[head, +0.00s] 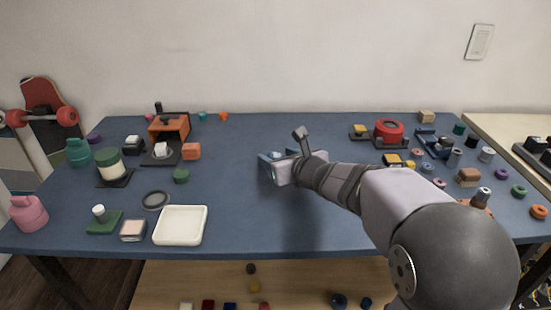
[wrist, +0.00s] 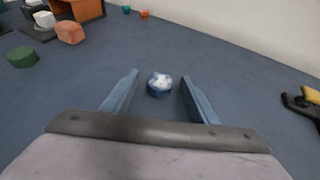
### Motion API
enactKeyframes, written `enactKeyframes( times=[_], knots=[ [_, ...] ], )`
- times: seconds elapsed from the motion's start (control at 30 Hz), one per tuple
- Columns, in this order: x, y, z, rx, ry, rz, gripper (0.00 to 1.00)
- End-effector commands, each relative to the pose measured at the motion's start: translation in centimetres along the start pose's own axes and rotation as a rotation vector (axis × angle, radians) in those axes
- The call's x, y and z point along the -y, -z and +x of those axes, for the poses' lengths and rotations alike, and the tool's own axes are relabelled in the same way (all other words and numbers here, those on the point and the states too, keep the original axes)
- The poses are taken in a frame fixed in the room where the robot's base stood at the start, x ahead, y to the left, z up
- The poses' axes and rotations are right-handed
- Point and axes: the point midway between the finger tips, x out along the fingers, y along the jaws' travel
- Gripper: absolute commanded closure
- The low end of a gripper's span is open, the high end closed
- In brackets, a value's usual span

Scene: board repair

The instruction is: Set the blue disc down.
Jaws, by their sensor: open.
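The blue disc (wrist: 160,87), with a pale mottled white patch on top, is in the wrist view between my two blue fingers. It appears to rest on the blue table top, with a gap to the finger on each side. My gripper (wrist: 161,78) is open and holds nothing. In the head view my gripper (head: 276,158) is low over the middle of the table, and I cannot make out the disc there.
A white tray (head: 180,239) and a dark ring (head: 155,200) lie to the left. An orange housing (head: 169,128) and an orange block (head: 191,151) stand at the back left. Several small parts and a red round part (head: 389,131) crowd the right. The table around my gripper is clear.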

Motion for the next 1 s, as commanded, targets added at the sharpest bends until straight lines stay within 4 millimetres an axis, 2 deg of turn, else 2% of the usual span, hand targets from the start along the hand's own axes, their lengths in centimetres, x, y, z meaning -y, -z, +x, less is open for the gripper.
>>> enactKeyframes(
  times=[0.03,0.07,0.2,0.23,0.3,0.53,0.67,1.0],
  knots=[
    [0.0,0.0,0.0,0.000,0.000,0.000,0.46],
    [0.0,0.0,0.0,0.000,0.000,0.000,0.51],
    [0.0,0.0,0.0,0.000,0.000,0.000,0.85],
    [0.0,0.0,0.0,0.000,0.000,0.000,0.90],
    [0.0,0.0,0.0,0.000,0.000,0.000,0.94],
    [0.0,-0.1,-0.1,0.001,0.000,0.000,0.94],
    [0.0,-1.0,-0.4,0.002,0.000,0.001,0.94],
    [0.0,-5.9,-2.5,0.002,0.000,-0.002,0.94]
  ],
)
